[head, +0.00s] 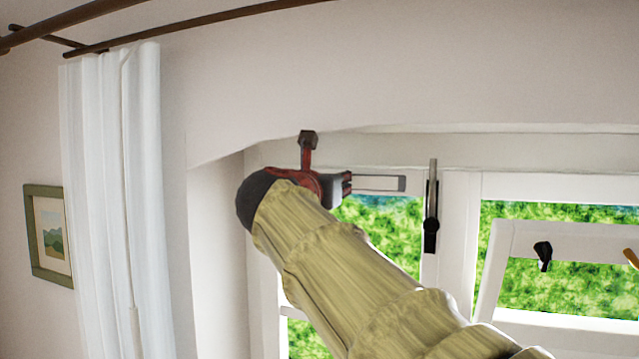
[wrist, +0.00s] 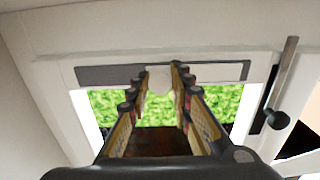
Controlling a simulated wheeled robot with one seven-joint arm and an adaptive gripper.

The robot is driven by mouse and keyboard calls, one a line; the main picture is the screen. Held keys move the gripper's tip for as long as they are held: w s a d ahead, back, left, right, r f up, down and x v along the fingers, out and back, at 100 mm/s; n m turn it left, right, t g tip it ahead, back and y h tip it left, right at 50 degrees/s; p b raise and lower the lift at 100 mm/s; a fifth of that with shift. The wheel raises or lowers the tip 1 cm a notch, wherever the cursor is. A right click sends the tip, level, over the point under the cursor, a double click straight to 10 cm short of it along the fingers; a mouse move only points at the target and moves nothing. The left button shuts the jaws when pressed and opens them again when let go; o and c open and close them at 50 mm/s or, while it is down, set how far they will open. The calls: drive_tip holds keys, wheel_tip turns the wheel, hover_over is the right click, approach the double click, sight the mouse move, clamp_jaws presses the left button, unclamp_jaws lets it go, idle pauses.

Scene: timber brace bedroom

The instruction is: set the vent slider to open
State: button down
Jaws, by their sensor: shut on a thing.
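The vent (head: 380,183) is a narrow grey-framed strip on the white top rail of the left window. In the wrist view its dark grey track (wrist: 218,72) runs across the rail. The vent slider's white knob (wrist: 158,80) sits near the middle of that track. My gripper (wrist: 160,73) is shut on the knob, with one finger on each side. In the head view my gripper (head: 346,184) is at the vent's left part and hides that part and the knob.
A dark window handle (head: 431,225) stands upright on the frame just right of the vent. A tilted window sash (head: 505,235) with a black catch (head: 543,255) is farther right. The white wall reveal (head: 218,250) and curtain (head: 115,200) are on the left.

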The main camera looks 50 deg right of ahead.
drive_tip(key=shift+s, duration=0.1)
drive_tip(key=c, duration=1.6)
unclamp_jaws()
drive_tip(key=shift+s+d, duration=0.1)
drive_tip(key=shift+s, duration=0.05)
drive_tip(key=v, duration=1.2)
